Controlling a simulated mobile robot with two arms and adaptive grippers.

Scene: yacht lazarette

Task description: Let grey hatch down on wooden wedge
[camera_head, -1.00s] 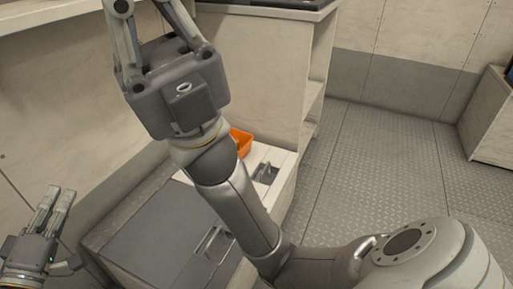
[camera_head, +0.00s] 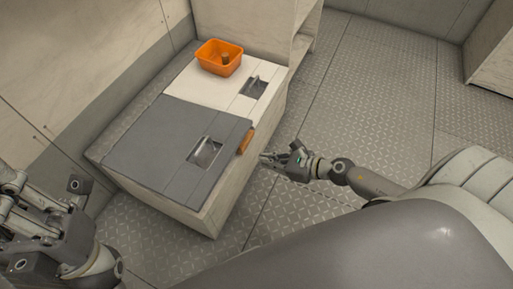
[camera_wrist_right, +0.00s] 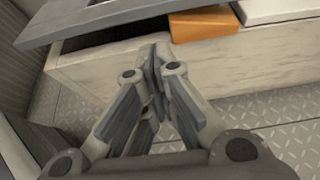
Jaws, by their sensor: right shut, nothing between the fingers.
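The grey hatch (camera_head: 150,145) lies over the near part of the low locker, with a recessed handle in it. In the right wrist view its edge (camera_wrist_right: 120,18) stands slightly above the locker wall, with a dark gap below. The wooden wedge (camera_head: 246,141), orange-brown, is at the hatch's right edge; it also shows in the wrist view (camera_wrist_right: 203,23) at the end of the gap. My right gripper (camera_head: 265,158) is shut and empty, just outside the locker's right wall, apart from the wedge. My left gripper (camera_head: 38,205) is at the lower left; its fingertips are unclear.
A white hatch (camera_head: 210,90) with its own recessed handle (camera_head: 254,87) lies behind the grey one. An orange bin (camera_head: 219,58) holding a small brown item stands on it. Patterned metal floor (camera_head: 340,90) is open to the right. A pale wall rises at the left.

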